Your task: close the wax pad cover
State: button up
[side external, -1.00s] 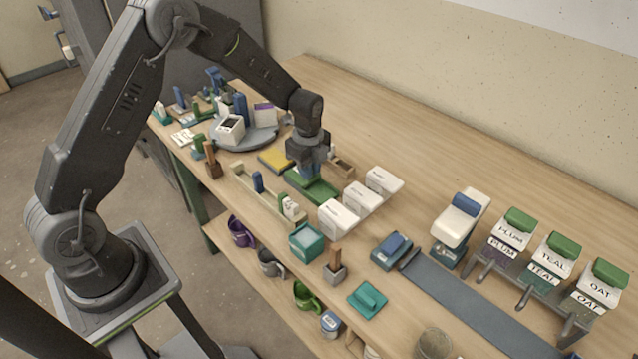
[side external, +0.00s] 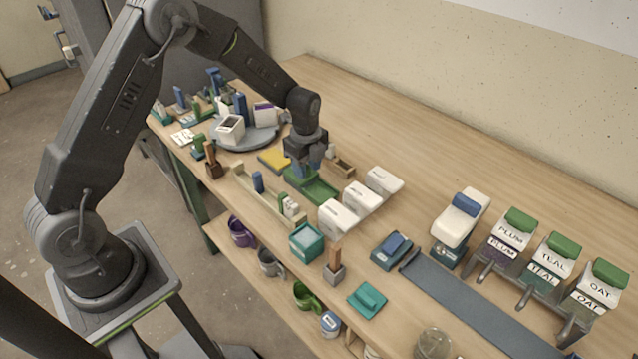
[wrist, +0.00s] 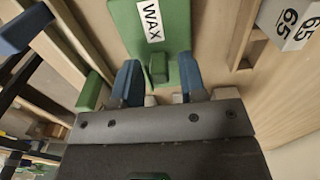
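The wax pad (side external: 318,190) is a green flat piece on the table in the side view, under and to the right of my gripper (side external: 302,168). In the wrist view a green panel (wrist: 178,50) carries a white label (wrist: 152,20) reading WAX. A small green knob (wrist: 158,68) stands at its near edge. My blue fingertips (wrist: 159,80) are apart, one on each side of the knob, with gaps visible. The gripper is open and holds nothing. My gripper hides the pad's far-left end in the side view; I cannot tell the cover's exact angle.
White boxes (side external: 361,197) stand right of the pad. A yellow pad (side external: 274,160) lies to the left, a wooden tray (side external: 343,167) behind. The back of the table is clear.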

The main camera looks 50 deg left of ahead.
notch_tip(320, 180, up, 6)
jog(key=shift+r, duration=0.5)
jog(key=shift+s+r, duration=0.15)
jog(key=shift+r, duration=0.2)
jog(key=s+d+r+n+t, duration=0.35)
jog(key=s+r+n, duration=0.55)
jog(key=s+r, duration=0.45)
jog(key=s+d+r+n+t, duration=0.1)
jog(key=s+r+n, duration=0.1)
jog(key=s+n, duration=0.2)
jog(key=s+d+r+n+t, duration=0.1)
jog(key=s+r+n, duration=0.1)
jog(key=s+n, duration=0.3)
jog(key=shift+s+d, duration=0.25)
jog(key=shift+s, duration=1.65)
